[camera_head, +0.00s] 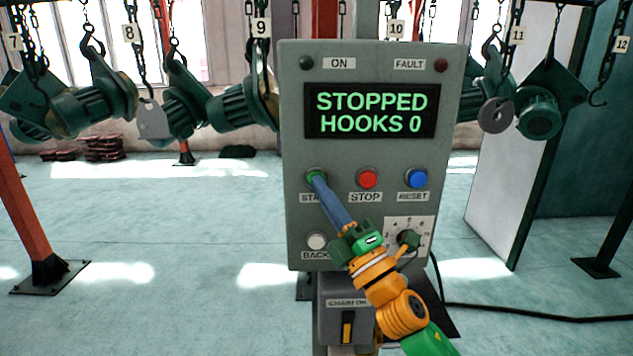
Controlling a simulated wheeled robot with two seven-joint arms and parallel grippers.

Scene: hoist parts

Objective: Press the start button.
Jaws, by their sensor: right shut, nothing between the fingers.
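A grey control panel (293,120) stands upright in the middle of the view. The green start button (312,174) is at its left, above a label partly hidden by my gripper. My right gripper (318,180) is shut, with nothing between its fingers. Its blue fingertips reach up and left to the start button and overlap its lower edge; I cannot tell whether they touch or press it. The display (371,111) reads "STOPPED HOOKS 0". My left gripper is not in view.
A red stop button (368,178) and a blue reset button (416,178) sit right of the start button. Below are a white button (317,241) and a dial (408,239). Green motors (95,100) hang from numbered hooks behind. A black cable (530,315) lies on the floor.

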